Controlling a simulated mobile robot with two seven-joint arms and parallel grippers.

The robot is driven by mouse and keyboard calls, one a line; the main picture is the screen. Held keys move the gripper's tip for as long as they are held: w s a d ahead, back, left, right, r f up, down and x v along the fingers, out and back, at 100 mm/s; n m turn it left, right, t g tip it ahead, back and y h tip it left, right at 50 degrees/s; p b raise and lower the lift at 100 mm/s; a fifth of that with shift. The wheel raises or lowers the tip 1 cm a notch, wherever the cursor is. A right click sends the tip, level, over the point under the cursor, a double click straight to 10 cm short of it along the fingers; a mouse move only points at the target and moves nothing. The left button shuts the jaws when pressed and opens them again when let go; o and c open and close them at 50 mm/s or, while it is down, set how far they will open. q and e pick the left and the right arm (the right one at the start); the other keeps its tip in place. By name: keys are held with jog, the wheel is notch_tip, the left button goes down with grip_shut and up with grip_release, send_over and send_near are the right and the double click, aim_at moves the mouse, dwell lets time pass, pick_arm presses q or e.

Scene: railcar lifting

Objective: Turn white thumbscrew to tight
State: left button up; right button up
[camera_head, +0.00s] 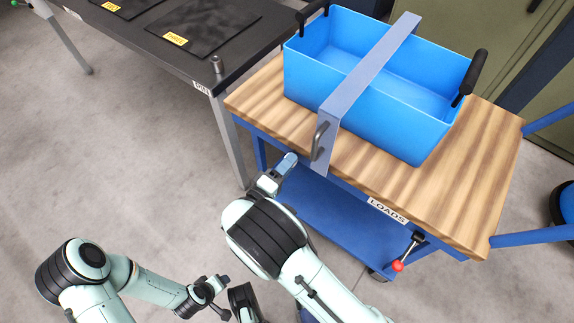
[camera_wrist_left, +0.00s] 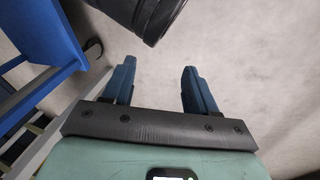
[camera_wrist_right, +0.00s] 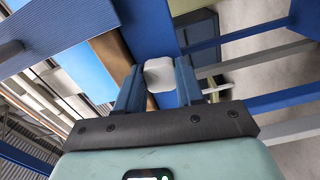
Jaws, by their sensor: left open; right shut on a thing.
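The white thumbscrew (camera_wrist_right: 160,72) is a small rounded white block in the right wrist view. It sits between the two blue fingers of my right gripper (camera_head: 287,163), which is shut on it. In the head view that gripper is at the front edge of the wooden cart top, by the lower end of a grey-blue bar (camera_head: 368,73), and the thumbscrew is hidden there. I cannot tell how tight the screw is. My left gripper (camera_wrist_left: 158,72) is open and empty over the floor, away from the cart. It shows small at the bottom of the head view.
A blue tub (camera_head: 415,118) with black handles stands on the wooden cart top (camera_head: 475,170), the bar lying across it. A red-knobbed lever (camera_head: 398,265) hangs under the cart's LOADS label (camera_head: 388,210). A dark table (camera_head: 175,50) stands at left. The floor between is free.

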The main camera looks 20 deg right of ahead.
pick_arm(q)
jog(key=shift+g, duration=0.5)
jog(key=shift+s+a+f+b, duration=0.2)
jog(key=shift+s+f+b, duration=0.15)
jog(key=shift+f, duration=0.25)
jog(key=shift+s+a+f+b, duration=0.2)
jog(key=shift+f+b, duration=0.1)
jog(key=shift+f, duration=0.3)
jog(key=shift+s+a+f+b, duration=0.15)
jog(key=shift+s+f+b, duration=0.2)
jog(key=shift+f, duration=0.25)
pick_arm(e)
jog(key=shift+a+f+m, duration=0.1)
jog(key=shift+f+m, duration=0.05)
jog(key=shift+m, duration=2.45)
jog(key=o, duration=1)
pick_arm(q)
jog(key=shift+t, duration=0.6)
jog(key=shift+w+d+r+p, duration=0.15)
jog(key=shift+w+r+p, duration=0.25)
jog(key=shift+w+r, duration=0.35)
jog(key=shift+w+d+r+p, duration=0.1)
jog(key=shift+w+r+p, duration=0.3)
jog(key=shift+w+r, duration=0.35)
pick_arm(e)
jog(key=shift+v, duration=6.7)
